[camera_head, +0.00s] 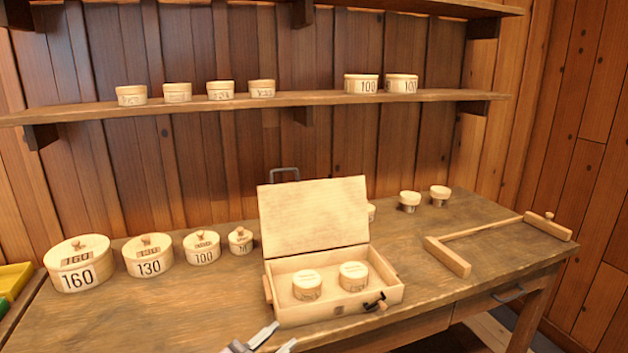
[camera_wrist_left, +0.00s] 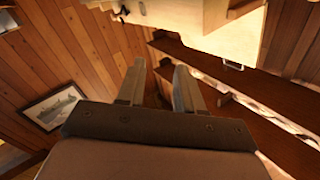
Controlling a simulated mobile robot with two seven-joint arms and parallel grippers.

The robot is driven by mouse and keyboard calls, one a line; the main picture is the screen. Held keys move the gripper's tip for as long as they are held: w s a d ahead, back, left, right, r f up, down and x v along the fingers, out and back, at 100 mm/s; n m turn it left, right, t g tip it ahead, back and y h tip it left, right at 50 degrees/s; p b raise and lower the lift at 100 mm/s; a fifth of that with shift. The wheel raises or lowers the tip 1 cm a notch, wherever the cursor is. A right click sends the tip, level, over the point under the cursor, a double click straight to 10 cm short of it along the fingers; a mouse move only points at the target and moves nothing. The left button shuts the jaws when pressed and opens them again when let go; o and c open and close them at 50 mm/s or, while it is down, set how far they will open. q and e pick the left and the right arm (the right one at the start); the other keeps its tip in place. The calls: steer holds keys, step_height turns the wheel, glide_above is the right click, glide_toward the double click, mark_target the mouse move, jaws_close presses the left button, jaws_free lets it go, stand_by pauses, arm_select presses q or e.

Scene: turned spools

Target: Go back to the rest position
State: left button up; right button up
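My left gripper (camera_head: 279,338) shows at the bottom edge of the head view, in front of the open wooden case (camera_head: 330,315). Its two fingers are apart with nothing between them. The left wrist view also shows the gripper (camera_wrist_left: 159,68) open and empty. The case stands on the bench with its lid (camera_head: 314,212) raised. Two round wooden pieces, one on the left (camera_head: 306,285) and one on the right (camera_head: 353,276), sit inside it. My right gripper is in neither view.
Round boxes marked 160 (camera_head: 79,265), 130 (camera_head: 148,256) and 100 (camera_head: 202,248) stand on the bench (camera_head: 200,310), left of the case. A wooden frame-like tool (camera_head: 490,232) lies at right. A shelf (camera_head: 270,100) with several round boxes runs above.

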arm_select(q)
steer(key=s+a+f+n+g+y, duration=0.1)
steer(key=s+a+f+n+y, duration=0.2)
steer(key=s+f, duration=0.3)
steer(key=s+a+f+n+g+y, duration=0.1)
steer(key=s+a+f+n+y, duration=0.2)
steer(key=s, duration=0.8)
steer(key=s+a+f+n+g+y, duration=0.2)
steer(key=s+a+f+n, duration=0.1)
steer(key=s+a+f, duration=0.4)
steer(key=shift+s+a+f+y, duration=0.15)
steer(key=shift+s+f+y, duration=0.25)
steer(key=shift+s+f, duration=0.4)
steer(key=shift+w, duration=0.15)
